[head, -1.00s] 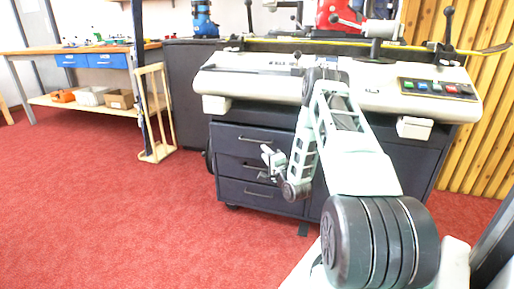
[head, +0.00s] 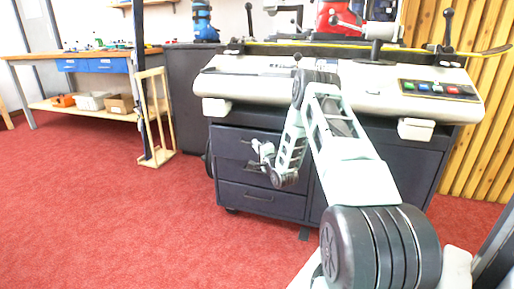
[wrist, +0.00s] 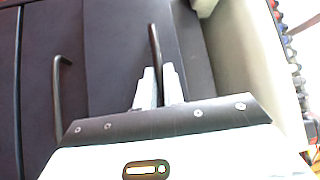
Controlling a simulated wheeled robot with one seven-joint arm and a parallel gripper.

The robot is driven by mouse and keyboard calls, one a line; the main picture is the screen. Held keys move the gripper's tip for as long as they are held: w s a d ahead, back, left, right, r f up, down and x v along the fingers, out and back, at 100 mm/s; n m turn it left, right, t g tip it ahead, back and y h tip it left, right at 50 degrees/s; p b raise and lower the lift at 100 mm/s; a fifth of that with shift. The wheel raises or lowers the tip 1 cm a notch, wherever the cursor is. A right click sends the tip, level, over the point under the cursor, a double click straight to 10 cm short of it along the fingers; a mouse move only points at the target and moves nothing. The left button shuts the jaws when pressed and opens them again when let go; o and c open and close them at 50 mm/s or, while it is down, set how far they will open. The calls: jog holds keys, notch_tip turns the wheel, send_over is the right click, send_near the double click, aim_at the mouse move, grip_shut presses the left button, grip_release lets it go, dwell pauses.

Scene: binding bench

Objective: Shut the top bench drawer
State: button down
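The top bench drawer (head: 228,143) is the uppermost of the dark drawers at the left of the bench; its front also fills the middle of the wrist view (wrist: 115,50). How far it stands out is hard to tell. Its dark bar handle (wrist: 154,45) runs between my gripper's two pale fingers. My gripper (head: 257,153) is at the drawer front, and in the wrist view its fingers (wrist: 159,85) are close together on either side of the bar. They look shut on it. Part of the handle is hidden by my gripper in the head view.
The lower drawer handle (wrist: 58,95) is left of my fingers in the wrist view. The pale machine top (head: 280,88) overhangs the drawers. A wooden rack (head: 155,120) stands left of the bench. Open red carpet (head: 110,210) lies in front.

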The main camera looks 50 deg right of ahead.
aim_at(260, 141)
jog(key=d, duration=0.1)
jog(key=w+d, duration=0.1)
jog(key=d, duration=0.2)
jog(key=shift+w+b, duration=0.3)
jog(key=shift+b, duration=0.1)
jog(key=c, duration=1.5)
grip_release()
jog(key=shift+d, duration=0.1)
jog(key=shift+s, duration=0.1)
jog(key=p+v, duration=0.5)
jog(key=v, duration=1.2)
jog(key=shift+r, duration=0.1)
